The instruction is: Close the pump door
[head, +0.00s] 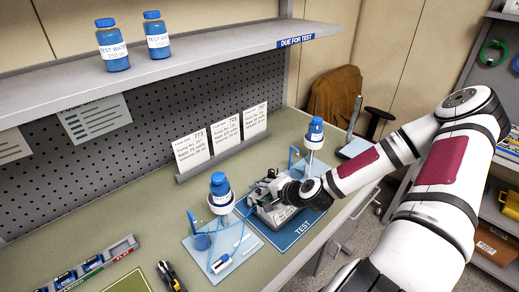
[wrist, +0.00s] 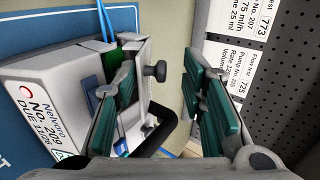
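The infusion pump (head: 272,212) lies on the blue TEST mat (head: 299,234) on the bench. In the wrist view the pump (wrist: 40,100) shows a label reading No. 209. A grey panel with a dark knob (wrist: 158,70) stands out from the pump's side and appears to be its door, ajar; blue and green parts show behind it. My gripper (wrist: 158,78) is open, its green-padded fingers apart, with the knob in the gap between them. No grip on it shows. The left finger hides part of the pump. In the head view my gripper (head: 285,190) is over the pump and partly hides it.
A blue-capped bottle (head: 220,188) stands left of the pump, with blue tubing nearby. Another bottle (head: 315,130) stands behind it. Cards (head: 226,134) stand at the back. A black curved handle (wrist: 160,128) is close to the fingers. The shelf (head: 190,50) overhangs the bench.

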